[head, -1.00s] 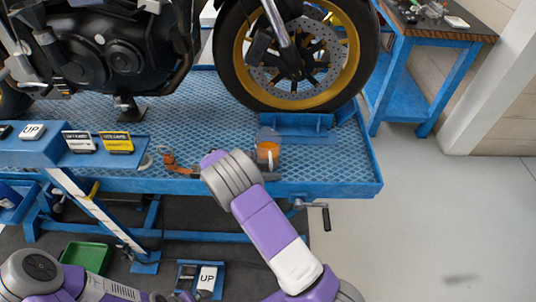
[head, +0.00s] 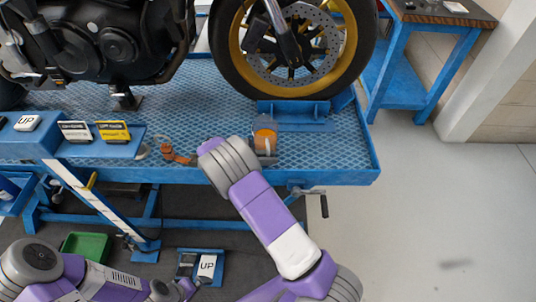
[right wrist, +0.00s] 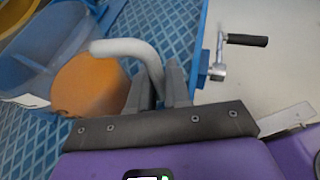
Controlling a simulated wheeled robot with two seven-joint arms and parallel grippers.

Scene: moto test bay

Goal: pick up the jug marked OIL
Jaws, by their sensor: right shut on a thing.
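A small clear jug (head: 265,142) with orange liquid is on the blue mesh platform (head: 345,150), just in front of the motorcycle's front wheel. In the right wrist view the jug (right wrist: 88,84) is large at the left, with a pale bent handle (right wrist: 128,47). My right gripper (right wrist: 164,84) is shut on this handle, beside the jug's body. In the head view my right wrist hides part of the gripper. A white label shows at the jug's side, but I cannot read it. I cannot tell whether the jug touches the platform.
The front wheel (head: 233,68) and a blue wheel block (head: 293,112) are close behind the jug. A crank handle (head: 323,205) sticks out at the platform's front edge. Orange part (head: 178,153) lies left of the jug. Floor at the right is clear.

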